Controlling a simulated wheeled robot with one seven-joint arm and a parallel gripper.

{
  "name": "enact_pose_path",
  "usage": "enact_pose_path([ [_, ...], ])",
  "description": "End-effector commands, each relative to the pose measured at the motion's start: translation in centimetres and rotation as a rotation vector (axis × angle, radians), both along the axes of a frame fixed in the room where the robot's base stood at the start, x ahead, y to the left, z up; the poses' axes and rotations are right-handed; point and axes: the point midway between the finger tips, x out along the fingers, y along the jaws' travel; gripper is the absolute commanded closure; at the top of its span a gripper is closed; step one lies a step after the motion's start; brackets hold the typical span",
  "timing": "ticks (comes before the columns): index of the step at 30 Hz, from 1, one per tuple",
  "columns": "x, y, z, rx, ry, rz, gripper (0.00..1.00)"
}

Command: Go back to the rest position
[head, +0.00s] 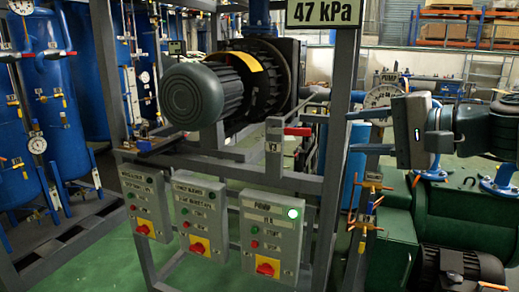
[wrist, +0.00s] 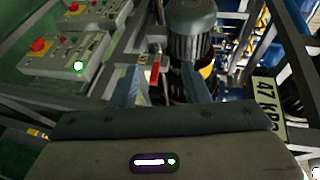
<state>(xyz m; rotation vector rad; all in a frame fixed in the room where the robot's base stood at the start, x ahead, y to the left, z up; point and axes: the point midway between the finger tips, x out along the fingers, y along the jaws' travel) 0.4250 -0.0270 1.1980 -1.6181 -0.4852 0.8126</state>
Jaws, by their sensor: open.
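My gripper (head: 350,132) is at the right of the head view, with its two blue fingers apart and pointing left toward the frame. Nothing shows between them there. In the wrist view my gripper (wrist: 161,78) is also open. The red valve handle (head: 298,131) sits on the grey frame to the left of the fingertips, apart from them in the head view. In the wrist view the red handle (wrist: 154,72) appears in the gap between the fingers, beyond them. I cannot tell the exact distance.
Three control boxes with red knobs hang on the frame; the pump box (head: 271,236) has a lit white-green lamp. A motor (head: 205,92) sits above. A sign (head: 325,12) reads 47 kPa. A gauge (head: 382,97) and green machinery (head: 450,215) are close to my arm.

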Motion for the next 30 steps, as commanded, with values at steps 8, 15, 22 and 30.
enact_pose_path([
  [8,-1.2,2.7,-4.2,-0.233,0.12,0.04,0.58],
  [15,-5.3,5.0,-10.5,-0.643,0.258,0.151,0.58],
  [22,-10.5,4.1,-15.6,-1.081,0.33,0.318,0.58],
  [30,-12.9,2.8,-17.7,-1.287,0.342,0.418,0.58],
])
